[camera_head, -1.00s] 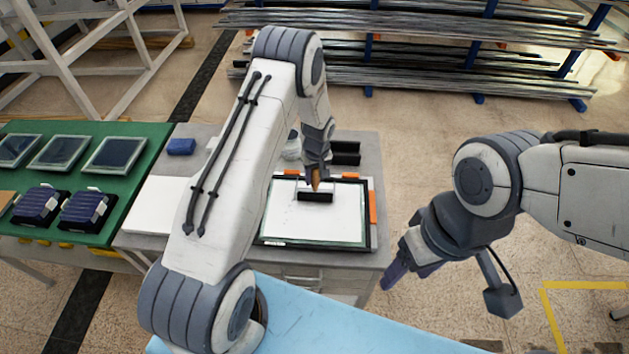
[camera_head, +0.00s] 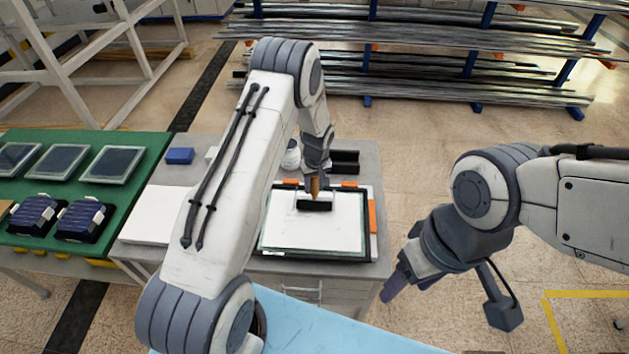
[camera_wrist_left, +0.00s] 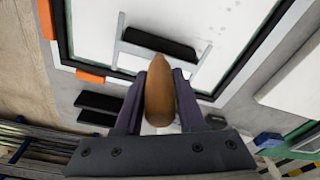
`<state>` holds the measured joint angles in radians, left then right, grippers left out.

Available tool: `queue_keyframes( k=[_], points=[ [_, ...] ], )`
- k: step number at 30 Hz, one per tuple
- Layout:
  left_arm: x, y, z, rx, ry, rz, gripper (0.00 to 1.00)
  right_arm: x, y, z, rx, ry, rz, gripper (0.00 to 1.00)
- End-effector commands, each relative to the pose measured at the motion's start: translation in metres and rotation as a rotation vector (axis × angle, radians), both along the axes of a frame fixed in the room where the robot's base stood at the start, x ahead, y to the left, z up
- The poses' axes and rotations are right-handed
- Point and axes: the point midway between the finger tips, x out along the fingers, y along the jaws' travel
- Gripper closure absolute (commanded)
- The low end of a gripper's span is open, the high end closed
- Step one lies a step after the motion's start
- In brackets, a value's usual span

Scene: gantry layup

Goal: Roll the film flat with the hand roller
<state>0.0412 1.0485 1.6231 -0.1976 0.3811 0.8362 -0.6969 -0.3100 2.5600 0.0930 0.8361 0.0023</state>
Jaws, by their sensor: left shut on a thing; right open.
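The hand roller has a black roller (camera_head: 314,206) and a brown handle (camera_wrist_left: 159,92). My left gripper (camera_head: 315,183) is shut on the handle, which stands between its purple fingers in the left wrist view (camera_wrist_left: 160,95). The roller is at the far part of the white film (camera_head: 310,235), inside a dark-rimmed frame (camera_head: 318,256). I cannot tell whether the roller touches the film. Small grey specks show on the white surface beside the roller in the left wrist view. My right gripper (camera_head: 397,288) is open and empty, right of the worktable.
Orange pieces (camera_head: 372,216) sit at the frame's edges. Behind it are a black block (camera_head: 345,160) and a white container (camera_head: 291,155). A white sheet (camera_head: 152,213) and a blue block (camera_head: 180,155) lie left. A green table (camera_head: 125,180) holds panels. Floor to the right is open.

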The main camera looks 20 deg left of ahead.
Motion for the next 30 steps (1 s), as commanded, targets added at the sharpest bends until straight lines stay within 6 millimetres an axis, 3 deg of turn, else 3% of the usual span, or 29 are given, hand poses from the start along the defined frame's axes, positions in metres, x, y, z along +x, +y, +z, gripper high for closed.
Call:
queue_keyframes(
  k=[30],
  points=[
    [-0.051,-0.016,-0.002,0.000,-0.001,-0.002,1.00,0.000,0.000,-0.015,0.000,0.000,0.000,0.36]
  ],
)
